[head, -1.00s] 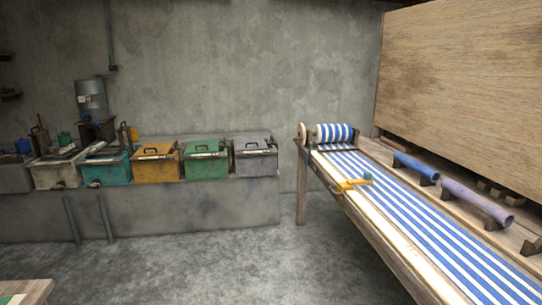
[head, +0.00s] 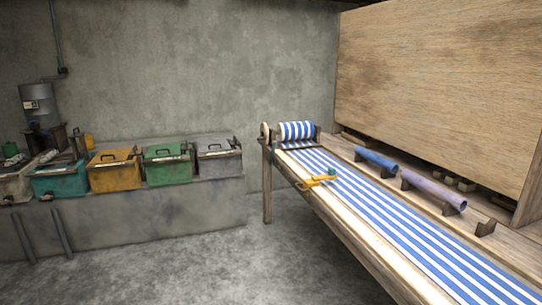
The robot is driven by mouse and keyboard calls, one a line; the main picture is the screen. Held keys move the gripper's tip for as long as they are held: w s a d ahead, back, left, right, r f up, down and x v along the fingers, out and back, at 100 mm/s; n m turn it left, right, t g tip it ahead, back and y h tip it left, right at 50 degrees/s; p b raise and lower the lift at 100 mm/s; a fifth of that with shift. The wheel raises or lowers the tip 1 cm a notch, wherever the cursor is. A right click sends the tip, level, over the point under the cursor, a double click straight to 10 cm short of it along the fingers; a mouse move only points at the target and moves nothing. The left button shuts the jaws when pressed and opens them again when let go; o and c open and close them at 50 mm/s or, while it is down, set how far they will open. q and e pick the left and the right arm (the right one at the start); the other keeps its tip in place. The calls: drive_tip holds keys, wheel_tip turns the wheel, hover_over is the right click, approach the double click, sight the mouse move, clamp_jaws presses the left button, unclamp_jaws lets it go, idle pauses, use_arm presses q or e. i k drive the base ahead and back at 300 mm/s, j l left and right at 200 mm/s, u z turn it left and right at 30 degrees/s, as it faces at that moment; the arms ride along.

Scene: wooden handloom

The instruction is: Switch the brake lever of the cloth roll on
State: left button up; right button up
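The cloth roll (head: 297,131), wound with blue and white striped cloth, sits at the far end of the long wooden loom table. A pale round disc (head: 265,132) stands at its left end. A dark bar (head: 300,146) lies just in front of the roll. I cannot tell which part is the brake lever or how it is set. The striped cloth (head: 400,218) runs from the roll along the table towards me. Neither of my grippers is in view.
A yellow tool (head: 318,181) lies on the table's left edge. A blue tube (head: 376,160) and a purple tube (head: 433,188) rest on brackets at the right. Lidded boxes, including a green one (head: 167,166), stand on a concrete ledge. The floor (head: 215,262) left of the table is clear.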

sight(273, 147)
drive_tip(key=i+j+u, duration=0.2)
drive_tip(key=i, duration=0.25)
drive_tip(key=i+u, duration=0.25)
drive_tip(key=i, duration=0.2)
drive_tip(key=i+j, duration=0.1)
drive_tip(key=i, duration=0.9)
drive_tip(key=i+j, duration=0.15)
drive_tip(key=i, duration=0.85)
drive_tip(key=i+j+z, duration=0.2)
drive_tip(key=i, duration=0.25)
drive_tip(key=i+j+z, duration=0.2)
drive_tip(key=i, duration=0.2)
drive_tip(key=i+j+z, duration=0.2)
drive_tip(key=i, duration=0.2)
